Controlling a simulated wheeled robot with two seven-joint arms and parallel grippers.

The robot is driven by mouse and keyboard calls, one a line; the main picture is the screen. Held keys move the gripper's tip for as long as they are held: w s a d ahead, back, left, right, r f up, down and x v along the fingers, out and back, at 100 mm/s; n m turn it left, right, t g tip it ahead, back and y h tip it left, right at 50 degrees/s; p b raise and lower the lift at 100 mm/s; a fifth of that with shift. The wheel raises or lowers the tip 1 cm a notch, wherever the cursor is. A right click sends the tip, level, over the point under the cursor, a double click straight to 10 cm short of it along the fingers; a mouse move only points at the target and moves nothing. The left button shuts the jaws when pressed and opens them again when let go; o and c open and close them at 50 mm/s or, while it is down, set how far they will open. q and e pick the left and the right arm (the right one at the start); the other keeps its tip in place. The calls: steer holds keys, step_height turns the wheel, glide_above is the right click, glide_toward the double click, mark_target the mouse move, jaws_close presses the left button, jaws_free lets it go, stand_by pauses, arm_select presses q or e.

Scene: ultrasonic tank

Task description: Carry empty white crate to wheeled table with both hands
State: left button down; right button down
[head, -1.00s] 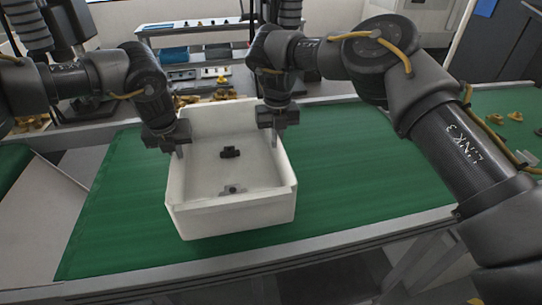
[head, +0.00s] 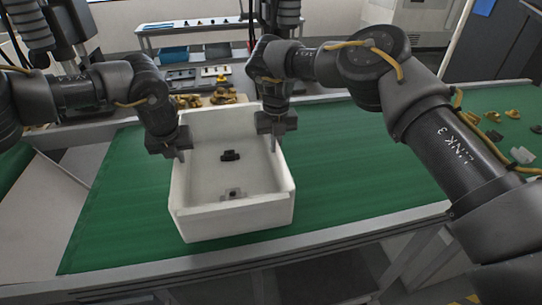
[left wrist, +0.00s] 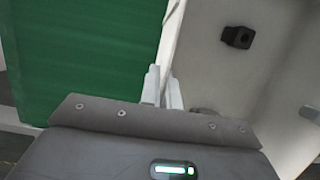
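The white crate (head: 238,218) stands upright on the green work surface, its open top facing up. It is not empty: a black part (head: 230,155) and a smaller dark part (head: 233,194) lie on its floor. My left gripper (head: 181,157) is at the crate's left wall. In the left wrist view its fingers (left wrist: 163,92) lie close on both sides of the crate's wall, and a black part (left wrist: 237,37) shows inside. My right gripper (head: 274,145) is at the right wall, with one finger visible inside; the other is hidden.
The green surface (head: 370,165) is clear right of the crate. Several yellow-brown parts (head: 492,118) lie at far right, and more (head: 222,96) behind the crate. A rear table (head: 190,32) holds bins and small items.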

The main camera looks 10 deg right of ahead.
arm_select(q)
steer(key=shift+w+d+f, duration=0.2)
steer(key=shift+f, duration=0.4)
arm_select(e)
steer(key=shift+w+a+f, duration=0.1)
steer(key=shift+w+f, duration=0.05)
steer(key=shift+f, duration=0.5)
arm_select(q)
steer(key=c, duration=2)
jaws_free()
steer(key=shift+s+f, duration=0.1)
arm_select(e)
steer(key=c, duration=2)
jaws_free()
steer(key=shift+f, duration=0.1)
arm_select(q)
steer(key=o, duration=0.4)
steer(key=shift+s+a, duration=0.1)
steer(key=shift+s, duration=0.1)
steer(key=shift+c, duration=0.2)
arm_select(e)
steer(key=o, duration=0.4)
steer(key=shift+s, duration=0.25)
steer(key=shift+c, duration=0.2)
arm_select(q)
steer(key=shift+w, duration=0.15)
arm_select(e)
steer(key=shift+w, duration=0.15)
